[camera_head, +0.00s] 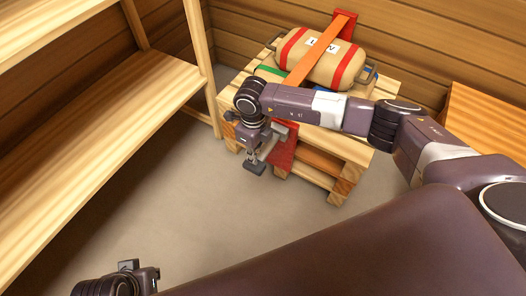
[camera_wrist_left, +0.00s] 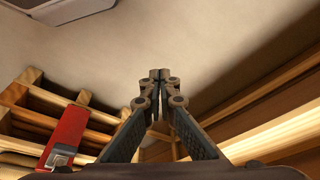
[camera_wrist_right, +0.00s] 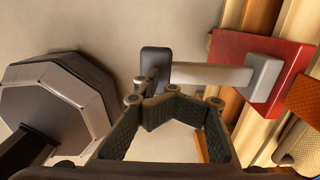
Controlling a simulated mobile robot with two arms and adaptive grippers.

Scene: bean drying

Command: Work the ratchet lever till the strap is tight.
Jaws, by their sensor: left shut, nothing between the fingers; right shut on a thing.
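An orange strap (camera_head: 300,70) runs over a tan sack (camera_head: 345,68) with red bands on a wooden pallet (camera_head: 345,145). A red plate (camera_head: 284,150) is on the pallet's near side; it also shows in the right wrist view (camera_wrist_right: 302,62). From its grey block (camera_wrist_right: 264,77) a grey lever (camera_wrist_right: 210,76) sticks out, ending in a dark grip (camera_wrist_right: 156,60). My left gripper (camera_wrist_left: 160,77) is shut and empty, low at the front left in the head view.
Wooden shelves (camera_head: 90,130) stand on the left. A wooden box-like surface (camera_head: 488,120) is at the right by the plank wall. A second red block (camera_head: 345,20) sits at the strap's far end. The floor (camera_head: 190,200) before the pallet is clear.

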